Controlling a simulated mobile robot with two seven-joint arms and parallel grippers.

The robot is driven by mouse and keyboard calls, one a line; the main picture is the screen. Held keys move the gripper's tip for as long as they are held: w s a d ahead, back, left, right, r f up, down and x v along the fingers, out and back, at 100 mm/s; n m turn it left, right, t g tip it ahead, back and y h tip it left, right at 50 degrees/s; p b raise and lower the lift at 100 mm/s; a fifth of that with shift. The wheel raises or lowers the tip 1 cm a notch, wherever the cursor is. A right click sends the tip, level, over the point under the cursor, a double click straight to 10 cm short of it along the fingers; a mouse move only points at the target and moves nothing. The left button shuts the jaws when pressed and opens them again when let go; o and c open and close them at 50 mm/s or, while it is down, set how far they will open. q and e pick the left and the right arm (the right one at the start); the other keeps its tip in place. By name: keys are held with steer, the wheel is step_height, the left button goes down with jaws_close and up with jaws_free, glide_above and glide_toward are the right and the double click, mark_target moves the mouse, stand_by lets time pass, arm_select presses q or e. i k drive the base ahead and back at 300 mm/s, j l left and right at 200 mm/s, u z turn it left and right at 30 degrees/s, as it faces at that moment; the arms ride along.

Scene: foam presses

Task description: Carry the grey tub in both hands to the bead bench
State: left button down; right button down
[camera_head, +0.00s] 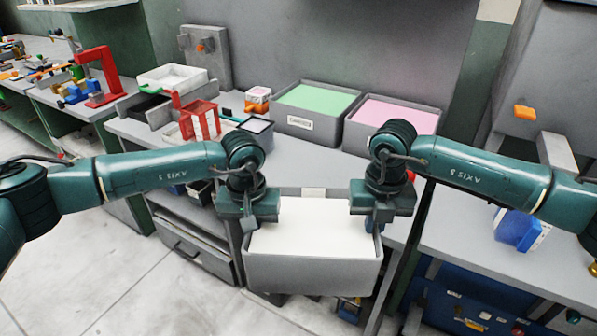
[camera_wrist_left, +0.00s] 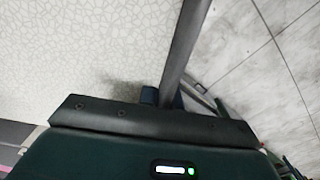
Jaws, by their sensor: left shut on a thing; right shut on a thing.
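The grey tub (camera_head: 312,277), filled with white material (camera_head: 312,229), hangs level between my two hands in front of the bench. My left gripper (camera_head: 248,222) is shut on the tub's left rim. My right gripper (camera_head: 374,217) is shut on its right rim. The fingertips are partly hidden by the gripper bodies in the head view. In the left wrist view the tub's wall (camera_wrist_left: 187,45) runs up from my left gripper (camera_wrist_left: 165,98), with the speckled white fill on one side and floor on the other.
The bench behind (camera_head: 300,175) carries a green-filled tub (camera_head: 295,121), a pink-filled tub (camera_head: 358,138), a red basket (camera_head: 199,121) and a white-topped tray. A red frame (camera_head: 99,75) stands on the left bench. Open tiled floor (camera_head: 130,285) lies left of the tub.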

mark_target(315, 174)
steer(key=i+j, duration=0.15)
steer(key=j, duration=0.15)
steer(key=i+j, duration=0.2)
steer(key=i+j+z, duration=0.85)
